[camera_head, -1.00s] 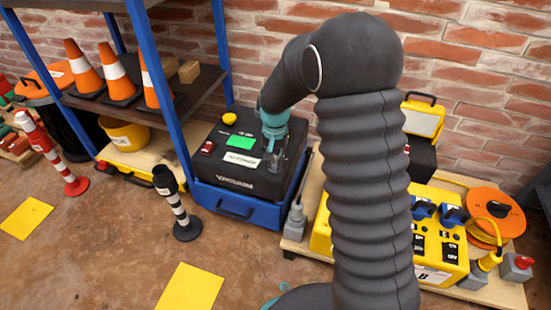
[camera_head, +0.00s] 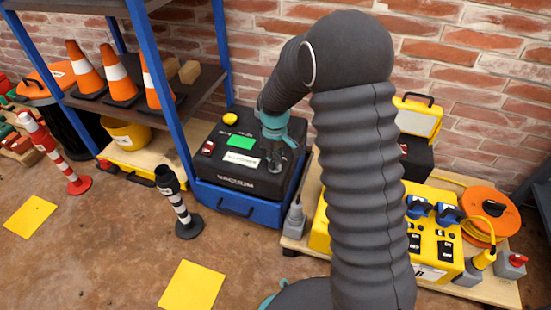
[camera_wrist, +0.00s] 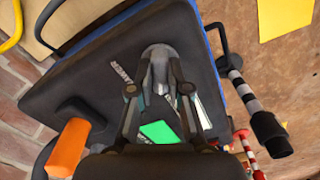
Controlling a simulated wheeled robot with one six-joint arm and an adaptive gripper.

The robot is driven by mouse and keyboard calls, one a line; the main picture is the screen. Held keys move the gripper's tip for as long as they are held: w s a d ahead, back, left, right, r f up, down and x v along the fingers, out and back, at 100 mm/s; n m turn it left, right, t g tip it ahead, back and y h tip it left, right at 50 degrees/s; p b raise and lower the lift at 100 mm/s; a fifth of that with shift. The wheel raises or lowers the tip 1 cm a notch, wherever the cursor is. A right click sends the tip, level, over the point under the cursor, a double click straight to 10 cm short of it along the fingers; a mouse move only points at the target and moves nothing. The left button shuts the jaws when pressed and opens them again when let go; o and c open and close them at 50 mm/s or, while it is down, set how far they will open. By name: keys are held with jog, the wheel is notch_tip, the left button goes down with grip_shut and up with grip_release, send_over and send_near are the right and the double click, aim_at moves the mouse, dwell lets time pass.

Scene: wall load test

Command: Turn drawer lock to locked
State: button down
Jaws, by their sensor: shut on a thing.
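My gripper (camera_head: 275,161) reaches down onto the top of the black vacuum box (camera_head: 213,177), near its front right part. In the wrist view my gripper (camera_wrist: 160,62) has its fingers closed around a small grey rounded knob (camera_wrist: 158,50) on the black top. I take it for the drawer lock; the fingers hide much of it, and its marks cannot be read. A blue drawer (camera_head: 238,207) with a handle sits under the black box and looks shut.
A yellow button (camera_head: 230,119) and a red switch (camera_head: 208,148) are on the box top. A blue-post shelf (camera_head: 165,80) with cones stands to the left. A striped post (camera_head: 181,205) stands in front left. A yellow power unit (camera_head: 440,235) is at right.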

jog(key=n, duration=0.5)
jog(key=shift+p, duration=0.3)
dwell(0.4)
jog(key=c, duration=1.1)
grip_release()
jog(key=shift+a, duration=0.15)
jog(key=shift+r, duration=0.25)
notch_tip(320, 180, up, 12)
jog(key=shift+f, duration=0.25)
